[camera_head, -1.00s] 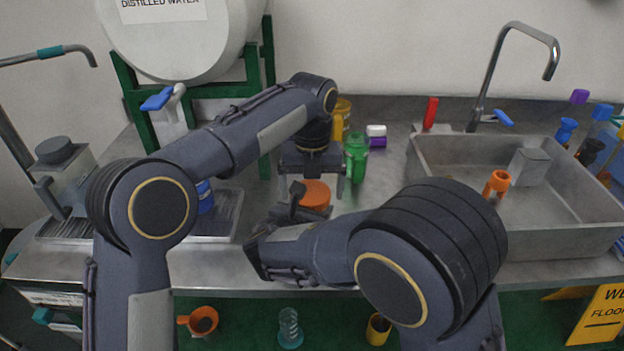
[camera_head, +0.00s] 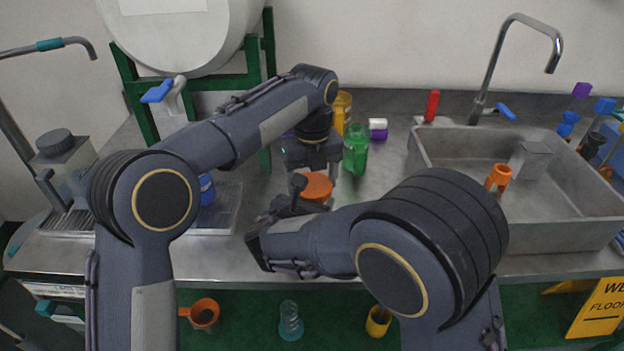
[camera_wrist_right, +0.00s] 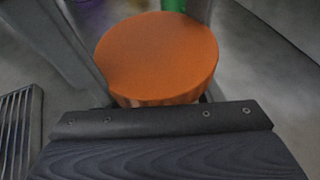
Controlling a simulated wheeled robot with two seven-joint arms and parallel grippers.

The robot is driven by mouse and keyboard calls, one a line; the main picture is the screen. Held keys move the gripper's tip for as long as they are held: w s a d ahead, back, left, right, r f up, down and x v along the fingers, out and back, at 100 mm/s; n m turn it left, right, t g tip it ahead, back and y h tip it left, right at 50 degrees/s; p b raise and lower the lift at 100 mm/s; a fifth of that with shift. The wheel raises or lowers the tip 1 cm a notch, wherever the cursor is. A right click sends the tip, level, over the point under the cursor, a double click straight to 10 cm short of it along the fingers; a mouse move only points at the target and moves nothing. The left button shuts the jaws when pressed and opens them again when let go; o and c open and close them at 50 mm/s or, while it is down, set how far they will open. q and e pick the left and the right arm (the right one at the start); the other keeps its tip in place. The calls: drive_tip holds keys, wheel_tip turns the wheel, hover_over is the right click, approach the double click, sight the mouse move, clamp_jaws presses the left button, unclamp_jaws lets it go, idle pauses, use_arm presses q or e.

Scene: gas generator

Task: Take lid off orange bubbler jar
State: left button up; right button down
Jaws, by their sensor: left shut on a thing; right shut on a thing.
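The orange lid (camera_head: 316,187) is a round flat disc on the counter's near middle, and it fills the upper middle of the right wrist view (camera_wrist_right: 157,55). The jar body under it is mostly hidden; only a strip below the lid's rim shows in the right wrist view. My left gripper (camera_head: 316,178) comes down from above and behind, with its fingers closed in at the lid's sides. My right gripper (camera_head: 300,203) reaches in low from the front and is shut on the jar just below the lid. Whether the lid is separated from the jar cannot be told.
A green bottle (camera_head: 356,150), a yellow container (camera_head: 342,112) and a purple-and-white item (camera_head: 378,128) stand behind. The sink (camera_head: 440,215) is at right with an orange-topped piece (camera_head: 498,178) in it. A metal tray (camera_head: 225,212) lies left. Bare counter lies between jar and sink.

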use_arm(q)
drive_tip(key=shift+d, duration=0.25)
drive_tip(key=o, duration=1.1)
drive_tip(key=shift+a, duration=0.1)
drive_tip(key=shift+r, duration=2.3)
drive_tip(key=shift+r+m, duration=0.85)
drive_tip(key=shift+m, duration=0.05)
drive_tip(key=shift+a+r+m, duration=0.2)
drive_tip(key=shift+r+m, duration=0.5)
drive_tip(key=shift+m, duration=0.1)
drive_tip(key=shift+f, duration=3.85)
